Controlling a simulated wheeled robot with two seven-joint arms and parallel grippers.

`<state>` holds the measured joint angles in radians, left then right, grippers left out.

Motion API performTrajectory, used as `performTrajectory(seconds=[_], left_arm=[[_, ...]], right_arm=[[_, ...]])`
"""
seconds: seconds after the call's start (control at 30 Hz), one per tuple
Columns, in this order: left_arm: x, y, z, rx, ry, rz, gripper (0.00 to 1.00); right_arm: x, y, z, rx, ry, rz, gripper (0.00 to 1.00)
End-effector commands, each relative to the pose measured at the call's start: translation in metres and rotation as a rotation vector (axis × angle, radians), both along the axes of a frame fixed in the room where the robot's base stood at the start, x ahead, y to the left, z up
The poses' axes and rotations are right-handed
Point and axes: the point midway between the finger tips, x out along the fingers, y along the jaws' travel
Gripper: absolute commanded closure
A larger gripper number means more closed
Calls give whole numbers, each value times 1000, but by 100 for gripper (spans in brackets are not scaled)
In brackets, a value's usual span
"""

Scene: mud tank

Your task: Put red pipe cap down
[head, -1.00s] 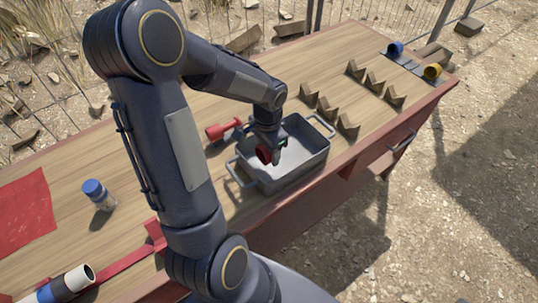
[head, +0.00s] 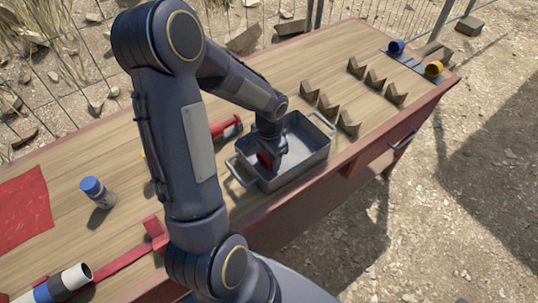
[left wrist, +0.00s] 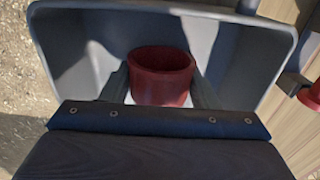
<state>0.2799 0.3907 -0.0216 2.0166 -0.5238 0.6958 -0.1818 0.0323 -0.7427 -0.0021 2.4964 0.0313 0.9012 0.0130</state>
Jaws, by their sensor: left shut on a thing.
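The red pipe cap (left wrist: 162,78) is a short open cylinder held between the two fingers of my left gripper (left wrist: 162,90) in the left wrist view. My left gripper (head: 270,160) is shut on it, inside the walls of the grey metal tank (head: 310,158) on the wooden table. The tank's pale floor and walls surround the cap in the wrist view; I cannot tell whether the cap touches the floor. My right gripper is not in view.
A red tool-like object (head: 226,127) lies just left of the tank. Several wooden V-blocks (head: 376,80) stand behind and right of it.

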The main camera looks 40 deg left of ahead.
Motion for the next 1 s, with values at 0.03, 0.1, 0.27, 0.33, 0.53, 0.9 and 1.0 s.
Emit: performTrajectory(seconds=[0.03, 0.1, 0.27, 0.33, 0.53, 0.9, 1.0], left_arm=[[0, 0, -2, 0, 0, 0, 60], [0, 0, -1, 0, 0, 0, 60], [0, 0, -1, 0, 0, 0, 27], [0, 0, -1, 0, 0, 0, 24], [0, 0, -1, 0, 0, 0, 24], [1, 0, 47, 1, -8, 0, 24], [1, 1, 70, 2, -8, 0, 24]], right_arm=[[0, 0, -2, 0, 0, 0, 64], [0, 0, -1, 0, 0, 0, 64], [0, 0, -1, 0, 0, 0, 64], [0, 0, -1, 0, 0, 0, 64], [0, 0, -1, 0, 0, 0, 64], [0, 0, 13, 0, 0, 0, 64], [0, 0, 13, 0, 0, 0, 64]])
